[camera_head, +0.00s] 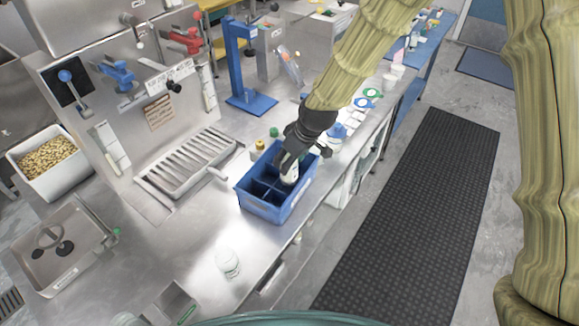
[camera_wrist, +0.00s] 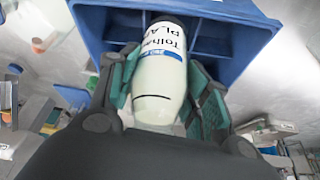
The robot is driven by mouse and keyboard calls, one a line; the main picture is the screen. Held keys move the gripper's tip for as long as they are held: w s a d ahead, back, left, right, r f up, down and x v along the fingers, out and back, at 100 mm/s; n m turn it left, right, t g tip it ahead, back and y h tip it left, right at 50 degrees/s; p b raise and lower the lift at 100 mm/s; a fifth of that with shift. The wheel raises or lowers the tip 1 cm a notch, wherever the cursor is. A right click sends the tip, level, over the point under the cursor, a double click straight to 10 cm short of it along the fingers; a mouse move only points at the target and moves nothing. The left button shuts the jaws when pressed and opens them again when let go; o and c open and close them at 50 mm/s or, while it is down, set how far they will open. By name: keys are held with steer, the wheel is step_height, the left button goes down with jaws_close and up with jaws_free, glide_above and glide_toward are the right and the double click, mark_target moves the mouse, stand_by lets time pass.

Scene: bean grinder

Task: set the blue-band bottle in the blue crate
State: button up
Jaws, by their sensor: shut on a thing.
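The blue crate (camera_head: 270,207) stands on the steel counter near its right edge, with dividers making several compartments. My gripper (camera_head: 292,160) is over the crate's far right part and is shut on the blue-band bottle (camera_head: 289,174). In the wrist view, the white bottle (camera_wrist: 158,85) with black lettering and a blue band sits between the two green-padded fingers (camera_wrist: 160,95). Its far end reaches into the crate (camera_wrist: 235,25), over or inside a compartment; how deep I cannot tell. The compartments that show look empty.
Small bottles with a yellow cap (camera_head: 259,146) and a green cap (camera_head: 274,132) stand just behind the crate. A white jar (camera_head: 228,262) stands in front on clear counter. A blue stand (camera_head: 245,75) and a drain grate (camera_head: 187,160) lie beyond.

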mark_target(290, 171)
steer(key=shift+s+f+p, duration=0.35)
steer(key=shift+s+f, duration=0.1)
steer(key=shift+f, duration=0.05)
steer(key=shift+w+f+p, duration=0.15)
steer(key=shift+f, duration=0.5)
steer(key=shift+w+f+p, duration=0.15)
steer(key=shift+f, duration=0.45)
steer(key=shift+s+r, duration=0.1)
steer(key=shift+s, duration=0.1)
steer(key=shift+w+f, duration=0.1)
steer(key=shift+f, duration=0.3)
steer(key=shift+f+b, duration=0.3)
steer(key=shift+b, duration=0.05)
steer(key=o, duration=1.3)
